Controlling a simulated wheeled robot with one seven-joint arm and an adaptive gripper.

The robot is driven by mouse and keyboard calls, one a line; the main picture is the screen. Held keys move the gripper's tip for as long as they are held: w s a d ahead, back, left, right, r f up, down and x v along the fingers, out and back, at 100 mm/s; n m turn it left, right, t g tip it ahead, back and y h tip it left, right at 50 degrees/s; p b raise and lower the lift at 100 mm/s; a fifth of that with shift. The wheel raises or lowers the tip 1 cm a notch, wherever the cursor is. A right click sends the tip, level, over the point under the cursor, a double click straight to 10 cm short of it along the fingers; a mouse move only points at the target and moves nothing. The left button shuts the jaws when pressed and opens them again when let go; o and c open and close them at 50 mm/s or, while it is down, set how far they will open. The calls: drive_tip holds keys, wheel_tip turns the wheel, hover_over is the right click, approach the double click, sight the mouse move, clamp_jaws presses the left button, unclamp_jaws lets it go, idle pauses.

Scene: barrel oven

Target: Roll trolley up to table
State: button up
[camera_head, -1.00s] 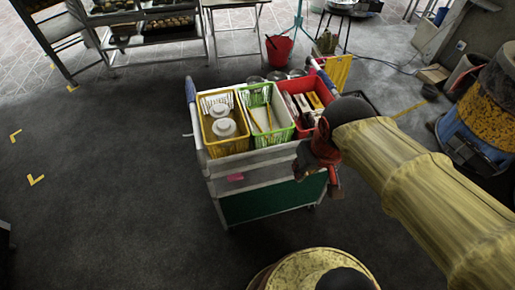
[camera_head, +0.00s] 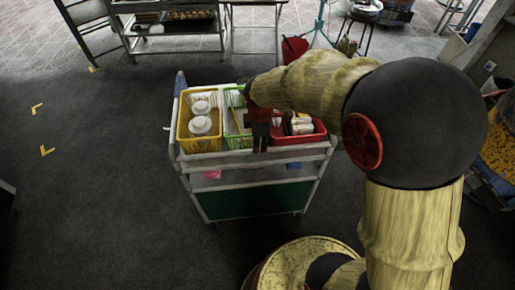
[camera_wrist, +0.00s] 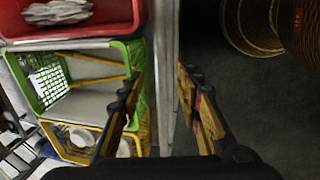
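The trolley (camera_head: 255,203) has a grey frame, a dark green lower panel and baskets on top. It stands in front of me in the head view. My gripper (camera_head: 261,140) hangs at its near top edge, partly hidden by my arm. In the wrist view, my gripper (camera_wrist: 160,78) is open, with one finger on each side of the trolley's grey edge rail (camera_wrist: 167,45). I cannot tell whether the fingers touch the rail. A table (camera_head: 258,27) with thin legs stands at the back, beyond the trolley.
The trolley carries a yellow basket (camera_head: 184,138) with white dishes, a green basket (camera_head: 237,143) and a red basket (camera_head: 318,133). A shelf rack (camera_head: 175,29) stands back left, and a red bucket (camera_head: 294,48) back right.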

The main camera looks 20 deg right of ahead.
drive_tip(key=f+b, duration=0.1)
drive_tip(key=f, duration=0.2)
drive_tip(key=w+f+b, duration=0.1)
drive_tip(key=f, duration=0.2)
drive_tip(key=shift+w+d+f, duration=0.1)
drive_tip(key=shift+w+f, duration=0.05)
drive_tip(key=shift+f, duration=0.2)
drive_tip(key=shift+c, duration=1.2)
clamp_jaws()
